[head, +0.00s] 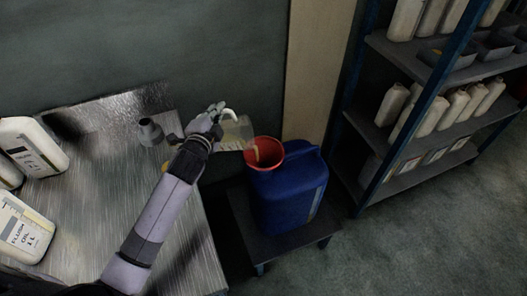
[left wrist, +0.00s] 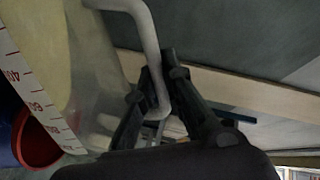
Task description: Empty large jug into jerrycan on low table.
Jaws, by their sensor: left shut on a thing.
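My left gripper (head: 210,124) is shut on the handle of a large translucent jug (head: 236,134). The jug is tilted, its mouth end towards a red funnel (head: 268,151). The funnel sits in the top of a blue jerrycan (head: 288,196) on a low dark table (head: 262,243). A pale yellowish streak shows at the funnel's left inner side; I cannot tell how much is flowing. In the left wrist view the jug's handle (left wrist: 151,48) runs between my fingers, and its scale markings and yellowish contents show. The red funnel (left wrist: 38,142) is at lower left. My right gripper is not in view.
A metal-topped workbench (head: 110,215) stands at left with white oil bottles (head: 25,228) and a small grey cup-like part (head: 150,131). Blue-framed shelves (head: 400,165) with pale bottles stand at right. Floor is clear between the shelves and the low table.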

